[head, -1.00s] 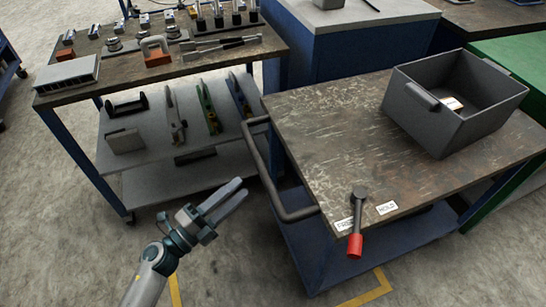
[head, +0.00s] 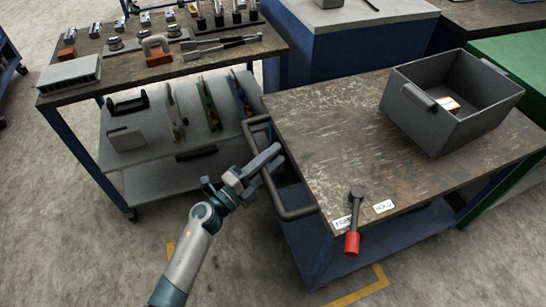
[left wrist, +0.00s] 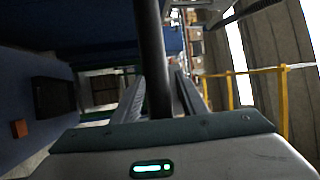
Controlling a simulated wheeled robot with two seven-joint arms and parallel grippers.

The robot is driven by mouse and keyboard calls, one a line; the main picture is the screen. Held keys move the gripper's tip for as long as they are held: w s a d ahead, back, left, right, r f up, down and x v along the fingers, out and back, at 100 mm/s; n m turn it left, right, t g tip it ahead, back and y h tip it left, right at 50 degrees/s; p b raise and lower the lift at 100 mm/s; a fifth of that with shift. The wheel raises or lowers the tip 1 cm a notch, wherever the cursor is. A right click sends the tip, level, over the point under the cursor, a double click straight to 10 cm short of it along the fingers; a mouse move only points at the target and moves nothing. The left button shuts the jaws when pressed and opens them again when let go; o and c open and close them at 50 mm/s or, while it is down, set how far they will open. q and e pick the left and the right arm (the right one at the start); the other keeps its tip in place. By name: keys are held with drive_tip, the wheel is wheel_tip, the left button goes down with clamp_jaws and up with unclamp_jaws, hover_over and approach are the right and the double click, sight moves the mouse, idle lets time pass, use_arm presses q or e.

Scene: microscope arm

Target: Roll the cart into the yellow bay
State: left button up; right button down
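The cart (head: 320,140) has a scratched dark top, a blue body and a dark bar handle (head: 297,214) on its left side. A brake lever with a red grip (head: 352,243) points toward the front edge, beside the left of two white labels. My left gripper (head: 266,162) is at the handle. In the left wrist view the dark handle bar (left wrist: 152,60) passes between its two fingers, with gaps showing, so it is open around the bar. Yellow floor lines (head: 362,288) show beside and partly under the cart. My right gripper is out of view.
A grey bin (head: 437,125) stands on the cart top. A workbench with tools (head: 110,85) stands to the left, close to the handle. Blue cabinets (head: 330,50) and a green one (head: 522,60) stand behind and right. Open floor (head: 90,250) lies at the front left.

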use_arm(q)
drive_tip(key=shift+c, duration=0.4)
clamp_jaws()
drive_tip(key=shift+a, duration=0.1)
